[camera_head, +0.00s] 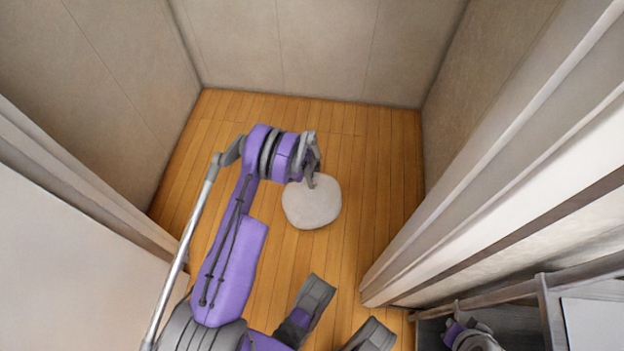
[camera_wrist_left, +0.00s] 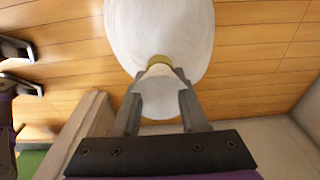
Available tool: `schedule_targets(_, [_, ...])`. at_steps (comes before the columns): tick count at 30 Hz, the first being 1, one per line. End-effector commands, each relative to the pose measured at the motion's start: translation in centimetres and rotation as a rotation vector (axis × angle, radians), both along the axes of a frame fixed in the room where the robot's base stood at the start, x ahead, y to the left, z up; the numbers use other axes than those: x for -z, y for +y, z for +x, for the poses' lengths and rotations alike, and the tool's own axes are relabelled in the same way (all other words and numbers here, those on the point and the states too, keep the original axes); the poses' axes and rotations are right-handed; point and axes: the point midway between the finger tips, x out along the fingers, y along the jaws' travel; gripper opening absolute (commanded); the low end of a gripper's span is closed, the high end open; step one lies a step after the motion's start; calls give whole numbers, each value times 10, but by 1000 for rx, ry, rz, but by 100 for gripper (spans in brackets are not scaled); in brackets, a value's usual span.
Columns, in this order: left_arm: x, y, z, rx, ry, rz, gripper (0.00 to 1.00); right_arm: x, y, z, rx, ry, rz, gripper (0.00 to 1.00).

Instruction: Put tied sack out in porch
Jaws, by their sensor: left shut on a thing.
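The tied sack (camera_head: 311,206) is white and rounded, over the wooden floor of the small porch. My left gripper (camera_head: 313,178) is at its top. In the left wrist view the sack (camera_wrist_left: 160,30) has a yellow tie (camera_wrist_left: 159,61) round its neck. There the left gripper (camera_wrist_left: 160,98) is shut on the neck just by the tie, with the pale flared end between the fingers. I cannot tell whether the sack's bottom touches the floor. Part of my right gripper (camera_head: 457,308) shows at the lower right edge; its jaws are unclear.
Plain walls (camera_head: 320,50) enclose the wooden floor (camera_head: 375,150) at the back and both sides. Door frame edges (camera_head: 480,180) flank the opening. A grey shelf or cabinet (camera_head: 550,310) stands at lower right. The floor around the sack is bare.

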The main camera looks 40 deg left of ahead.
Motion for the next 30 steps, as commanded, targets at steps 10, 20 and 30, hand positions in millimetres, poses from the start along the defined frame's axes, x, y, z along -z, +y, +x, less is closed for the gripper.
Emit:
schedule_targets(10, [4,0,0,0,0,0,73,4,0,1,0,1,0,0])
schedule_targets(20, [0,0,0,0,0,0,73,1,0,0,0,0,0,0])
schedule_targets(30, [-62,7,-4,0,-1,0,73,-17,0,-2,0,-5,0,0])
